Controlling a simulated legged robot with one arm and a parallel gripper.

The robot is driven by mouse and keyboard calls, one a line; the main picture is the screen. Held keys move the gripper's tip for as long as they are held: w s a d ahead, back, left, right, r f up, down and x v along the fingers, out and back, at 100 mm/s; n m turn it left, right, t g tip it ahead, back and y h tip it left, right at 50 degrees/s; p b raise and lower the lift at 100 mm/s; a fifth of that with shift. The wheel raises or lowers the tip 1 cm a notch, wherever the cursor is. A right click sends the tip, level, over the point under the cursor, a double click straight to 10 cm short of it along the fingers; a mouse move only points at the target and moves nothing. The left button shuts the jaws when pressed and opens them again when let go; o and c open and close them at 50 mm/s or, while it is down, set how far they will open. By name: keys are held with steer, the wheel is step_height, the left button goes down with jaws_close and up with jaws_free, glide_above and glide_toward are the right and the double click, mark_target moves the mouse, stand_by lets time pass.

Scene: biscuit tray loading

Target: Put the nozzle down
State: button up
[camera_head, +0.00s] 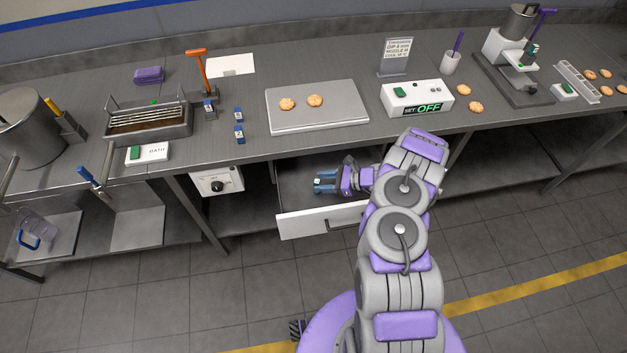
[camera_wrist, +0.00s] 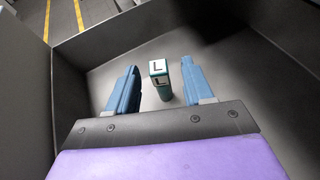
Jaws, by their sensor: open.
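A small teal block with white faces marked "L" (camera_wrist: 160,82), which looks like the nozzle, stands in the open drawer (camera_head: 320,221). My gripper (camera_head: 324,182) is inside the drawer, low over its floor. In the wrist view its two blue fingers (camera_wrist: 161,72) are open, one on each side of the block, with a gap visible on the left and a narrower one on the right. The block's lower end is near the drawer floor (camera_wrist: 115,70); whether it touches is hard to tell. In the head view the block is not clearly distinguishable.
The drawer walls (camera_wrist: 95,32) enclose my gripper. Above is the counter with a tray (camera_head: 318,122) holding two biscuits, a switch box reading "SET OFF" (camera_head: 417,97), and small blue-and-white blocks (camera_head: 239,133). A bath (camera_head: 150,122) and a pot (camera_head: 30,128) stand left.

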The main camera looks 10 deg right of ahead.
steer(key=p+v, duration=0.2)
steer(key=v, duration=0.6)
steer(key=a+r+n+g+y, duration=0.1)
steer(key=a+r+n+g, duration=0.15)
steer(key=a+r, duration=0.4)
steer(key=a+r+n+g, duration=0.2)
steer(key=a+r+n, duration=0.15)
steer(key=r, duration=0.65)
steer(key=s+a+r+n+g+h, duration=0.1)
steer(key=s+a+r+n+g, duration=0.1)
steer(key=s+a+r+n, duration=0.3)
steer(key=s+a+r+n+g+h, duration=0.1)
steer(key=s+a+r+n, duration=0.1)
steer(key=s+r, duration=0.35)
steer(key=s+r+n+g+h, duration=0.2)
steer(key=s+r+n+h, duration=0.4)
steer(key=s+r, duration=0.6)
steer(key=s+d+n+t+h, duration=0.1)
steer(key=s+d, duration=0.3)
steer(key=s, duration=0.4)
steer(key=s+d+n+t+h, duration=0.1)
steer(key=s+d+h, duration=0.3)
steer(key=s, duration=0.4)
steer(key=shift+d+n, duration=0.7)
